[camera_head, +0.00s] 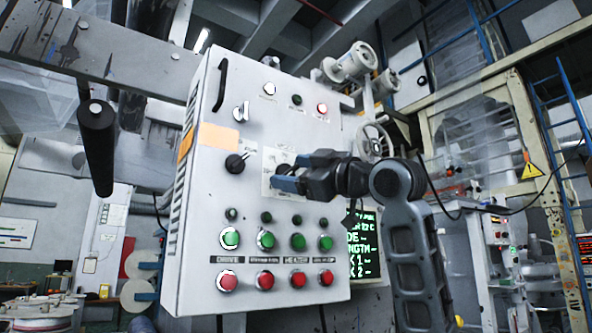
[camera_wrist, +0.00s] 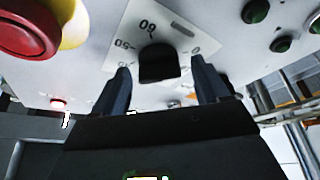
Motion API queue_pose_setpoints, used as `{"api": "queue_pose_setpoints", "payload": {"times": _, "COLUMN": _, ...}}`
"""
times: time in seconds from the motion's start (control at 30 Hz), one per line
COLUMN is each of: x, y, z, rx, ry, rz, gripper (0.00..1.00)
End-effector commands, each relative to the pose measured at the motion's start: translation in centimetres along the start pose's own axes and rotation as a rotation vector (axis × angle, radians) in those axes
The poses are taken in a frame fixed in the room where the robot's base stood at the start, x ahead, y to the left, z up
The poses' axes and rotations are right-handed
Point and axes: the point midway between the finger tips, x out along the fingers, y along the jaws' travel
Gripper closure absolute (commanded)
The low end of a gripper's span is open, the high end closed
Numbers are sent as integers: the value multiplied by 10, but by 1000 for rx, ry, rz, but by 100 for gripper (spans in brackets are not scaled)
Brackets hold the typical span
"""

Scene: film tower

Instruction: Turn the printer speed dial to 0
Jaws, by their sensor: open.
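A black dial knob (camera_wrist: 158,64) sits on a white scale plate (camera_wrist: 185,22) in the wrist view. Printed numbers around it include what looks like 60, 50 and 0. Which number the knob points to cannot be made out. My gripper (camera_wrist: 161,78) is open, with one blue-grey finger on each side of the knob; whether they touch it is unclear. In the head view my gripper (camera_head: 287,172) is at the scale plate (camera_head: 270,162) on the front of the grey control cabinet (camera_head: 205,205), and hides the knob.
A red button with a yellow collar (camera_wrist: 30,32) is close by in the wrist view. Another black knob (camera_head: 237,163) is left of my gripper. Green buttons (camera_head: 266,240) and red buttons (camera_head: 266,281) line the cabinet below. A green-text screen (camera_head: 363,240) is at the right.

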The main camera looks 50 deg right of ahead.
Motion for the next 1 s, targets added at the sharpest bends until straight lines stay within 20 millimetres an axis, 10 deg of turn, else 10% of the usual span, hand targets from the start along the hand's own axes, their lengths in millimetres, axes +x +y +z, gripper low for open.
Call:
{"api": "queue_pose_setpoints", "payload": {"times": 0.7, "x": 0, "y": 0, "z": 0, "rx": 0, "ry": 0, "rz": 0, "gripper": 82}}
{"api": "queue_pose_setpoints", "payload": {"times": 1.0, "x": 0, "y": 0, "z": 0, "rx": -52, "ry": -1, "rz": -22, "gripper": 82}}
